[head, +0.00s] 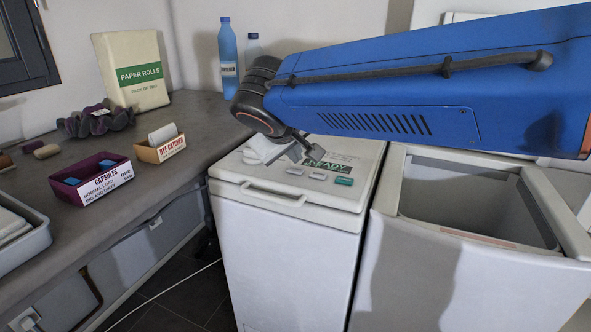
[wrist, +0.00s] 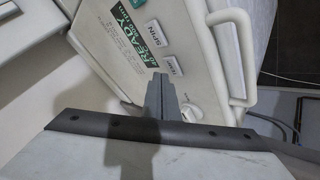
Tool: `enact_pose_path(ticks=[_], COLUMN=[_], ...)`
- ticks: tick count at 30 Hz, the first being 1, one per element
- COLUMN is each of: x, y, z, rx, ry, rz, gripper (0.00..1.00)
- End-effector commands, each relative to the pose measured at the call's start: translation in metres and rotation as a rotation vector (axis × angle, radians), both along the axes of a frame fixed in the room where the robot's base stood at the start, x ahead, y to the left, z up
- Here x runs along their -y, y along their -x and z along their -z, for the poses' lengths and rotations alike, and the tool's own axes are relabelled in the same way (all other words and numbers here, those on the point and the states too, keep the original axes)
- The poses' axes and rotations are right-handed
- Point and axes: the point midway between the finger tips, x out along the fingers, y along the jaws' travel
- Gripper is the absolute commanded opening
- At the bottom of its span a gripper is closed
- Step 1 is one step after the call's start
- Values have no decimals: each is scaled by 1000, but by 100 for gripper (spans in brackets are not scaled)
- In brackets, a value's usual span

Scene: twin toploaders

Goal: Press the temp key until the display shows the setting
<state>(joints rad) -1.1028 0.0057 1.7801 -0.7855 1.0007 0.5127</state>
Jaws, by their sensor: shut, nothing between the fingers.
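My gripper (head: 308,152) is shut and empty above the lid of the left toploader (head: 290,205). In the wrist view my gripper (wrist: 159,78) points at the panel, its tips just beside a small pale key (wrist: 173,65) whose blurred label looks like TEMP. This key also shows in the head view (head: 295,171). I cannot tell whether the tips touch it. The green display (wrist: 130,38) reads READY with a smaller line, seemingly 800 rpm. The SPIN key (wrist: 155,31) and a teal key (wrist: 137,3) lie further along the row.
A white knob (wrist: 187,108) sits near the tips. The right toploader (head: 430,230) stands open beside the left one. The counter holds a capsules box (head: 92,180), a dye catcher box (head: 160,148), paper rolls (head: 131,70) and a blue bottle (head: 228,55).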

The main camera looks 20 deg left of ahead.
Motion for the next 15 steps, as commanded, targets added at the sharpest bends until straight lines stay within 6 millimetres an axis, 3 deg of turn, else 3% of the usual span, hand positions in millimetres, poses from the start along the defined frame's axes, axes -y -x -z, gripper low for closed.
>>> enact_pose_path(ticks=[15], x=[0], y=[0], z=[7], rx=[0], ry=[1], rz=[-1], gripper=[0])
